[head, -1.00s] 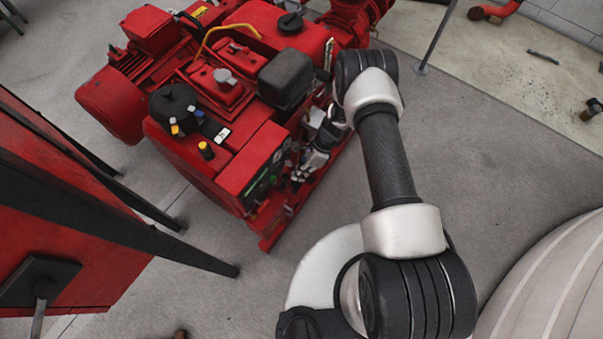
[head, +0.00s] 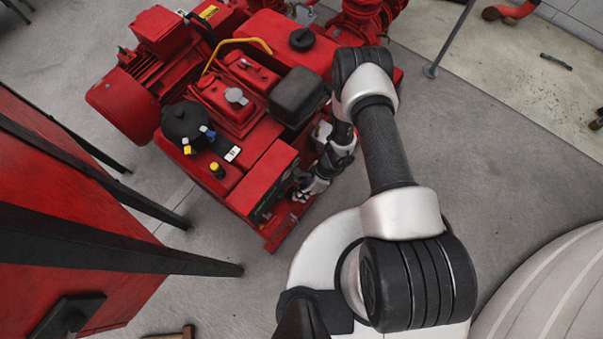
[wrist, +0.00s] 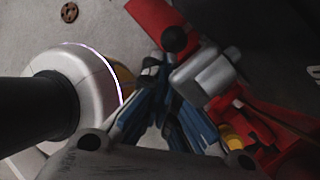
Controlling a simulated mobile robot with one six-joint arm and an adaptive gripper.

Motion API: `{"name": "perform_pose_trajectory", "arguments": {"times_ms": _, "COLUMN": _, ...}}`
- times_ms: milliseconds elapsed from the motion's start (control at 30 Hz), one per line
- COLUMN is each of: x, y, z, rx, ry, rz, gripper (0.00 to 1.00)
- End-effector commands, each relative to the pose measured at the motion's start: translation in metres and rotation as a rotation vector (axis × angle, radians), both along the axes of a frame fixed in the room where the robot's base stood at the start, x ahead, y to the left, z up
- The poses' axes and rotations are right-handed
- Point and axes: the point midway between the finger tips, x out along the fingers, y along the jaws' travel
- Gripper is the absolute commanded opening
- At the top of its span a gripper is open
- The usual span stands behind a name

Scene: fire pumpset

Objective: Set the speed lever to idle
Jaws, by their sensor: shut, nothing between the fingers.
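The red pumpset (head: 262,172) stands on the floor in the upper middle of the head view. My gripper (head: 303,193) is low beside its front control panel, small and partly hidden by my wrist. In the wrist view my gripper (wrist: 157,72) is shut and empty, its blue-sided fingers meeting. A round black knob (wrist: 174,38) sits just beyond the fingertips against a red part; I cannot tell whether it is the speed lever. A grey metal block (wrist: 205,74) is right of the fingers. No lever can be clearly made out in the head view.
A red cabinet (head: 75,210) with black bars stands at left. A black air-filter housing (head: 184,124) and a black box (head: 297,97) top the pumpset. A thin grey post (head: 450,38) stands behind at right. Open grey floor lies right of the pumpset.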

Motion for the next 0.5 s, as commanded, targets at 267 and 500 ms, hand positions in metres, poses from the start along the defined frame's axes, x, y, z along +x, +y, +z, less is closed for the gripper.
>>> {"name": "perform_pose_trajectory", "arguments": {"times_ms": 267, "x": 0.003, "y": -0.002, "z": -0.004, "rx": 0.001, "ry": 0.0, "rz": 0.0, "gripper": 0.0}}
{"name": "perform_pose_trajectory", "arguments": {"times_ms": 500, "x": 0.011, "y": -0.008, "z": -0.008, "rx": 0.0, "ry": -0.001, "rz": 0.0, "gripper": 0.0}}
